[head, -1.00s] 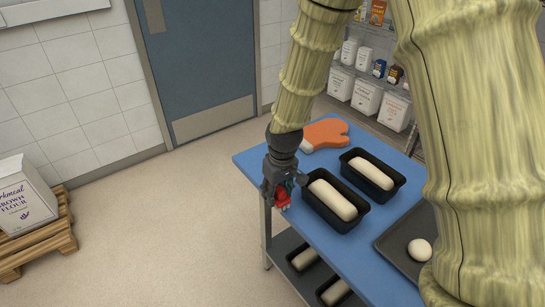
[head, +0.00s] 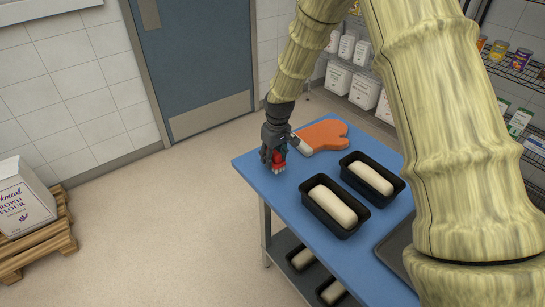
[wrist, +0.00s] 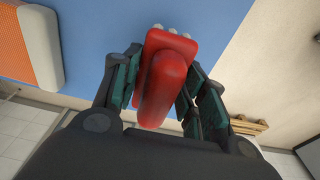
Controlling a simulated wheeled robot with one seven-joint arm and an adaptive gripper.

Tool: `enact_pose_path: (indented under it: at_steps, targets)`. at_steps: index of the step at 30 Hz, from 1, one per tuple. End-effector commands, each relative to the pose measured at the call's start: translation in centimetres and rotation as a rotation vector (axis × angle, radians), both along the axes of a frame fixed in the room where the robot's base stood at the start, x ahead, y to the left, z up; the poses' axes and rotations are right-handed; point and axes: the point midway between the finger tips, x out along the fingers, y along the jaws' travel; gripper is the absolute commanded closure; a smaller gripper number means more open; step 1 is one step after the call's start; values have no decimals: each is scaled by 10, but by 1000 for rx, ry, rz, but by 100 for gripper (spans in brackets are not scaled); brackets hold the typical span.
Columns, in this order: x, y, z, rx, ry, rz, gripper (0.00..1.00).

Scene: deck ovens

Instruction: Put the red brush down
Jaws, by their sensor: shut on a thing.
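The red brush (head: 279,159) is in my gripper (head: 272,155), near the far left corner of the blue tabletop (head: 262,177). In the wrist view the brush (wrist: 165,80) sits between the two fingers of my gripper (wrist: 162,85), which are shut on its red body. Pale bristle tufts show at its far end, over the blue surface. I cannot tell whether the bristles touch the tabletop.
An orange oven mitt (head: 322,134) with a white cuff lies just right of my gripper. Two black loaf tins with dough, the nearer one (head: 322,219) and the farther one (head: 347,170), stand to the right. A flour bag (head: 22,197) stands on a pallet at left.

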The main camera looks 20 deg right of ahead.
Motion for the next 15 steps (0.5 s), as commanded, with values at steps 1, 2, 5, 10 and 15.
enact_pose_path:
  at_steps: [1,2,5,10,15]
  targets:
    - [8,-2,1,0,-1,-1,89]
    - [11,-3,0,1,-1,-1,89]
    - [18,-4,-1,0,-1,0,89]
    - [21,-4,-5,0,1,2,89]
    - [20,-4,-17,0,2,2,89]
